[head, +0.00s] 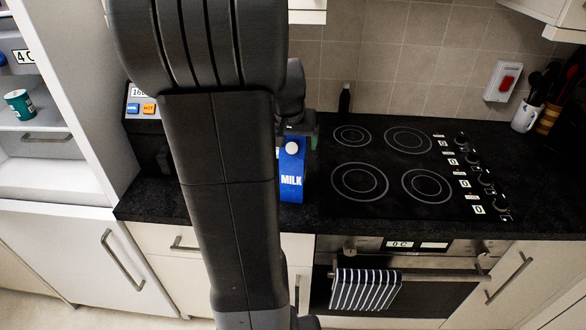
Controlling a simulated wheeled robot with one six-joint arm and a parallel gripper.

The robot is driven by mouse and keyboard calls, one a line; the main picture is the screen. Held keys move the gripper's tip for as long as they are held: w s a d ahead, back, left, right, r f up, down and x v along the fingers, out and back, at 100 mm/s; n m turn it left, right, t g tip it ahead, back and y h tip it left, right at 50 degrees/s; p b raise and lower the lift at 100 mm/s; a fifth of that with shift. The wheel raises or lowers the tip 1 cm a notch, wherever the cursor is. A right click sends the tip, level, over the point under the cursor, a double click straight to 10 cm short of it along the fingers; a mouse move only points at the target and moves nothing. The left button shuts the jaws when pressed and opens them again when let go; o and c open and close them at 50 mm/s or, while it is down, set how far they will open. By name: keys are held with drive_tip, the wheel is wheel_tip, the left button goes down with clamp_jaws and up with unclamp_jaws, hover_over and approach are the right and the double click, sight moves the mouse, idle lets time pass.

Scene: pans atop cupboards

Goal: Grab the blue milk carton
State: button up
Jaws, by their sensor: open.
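The blue milk carton (291,178) stands upright on the black countertop, left of the stove top. It has a white cap and the word MILK on its front. My gripper (297,134) is at the carton's top, around or just behind the cap. My arm hides most of the gripper and the carton's left side. The gripper is open. I cannot tell whether its fingers touch the carton.
The stove top (388,177) lies right of the carton. A dark bottle (345,101) stands behind it. A machine with blue and orange buttons (143,106) stands left, partly behind my arm. A striped towel (365,290) hangs on the oven handle. A mug (524,117) holds utensils at far right.

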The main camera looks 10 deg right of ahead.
drive_tip(key=x, duration=0.4)
drive_tip(key=shift+p, duration=0.35)
clamp_jaws()
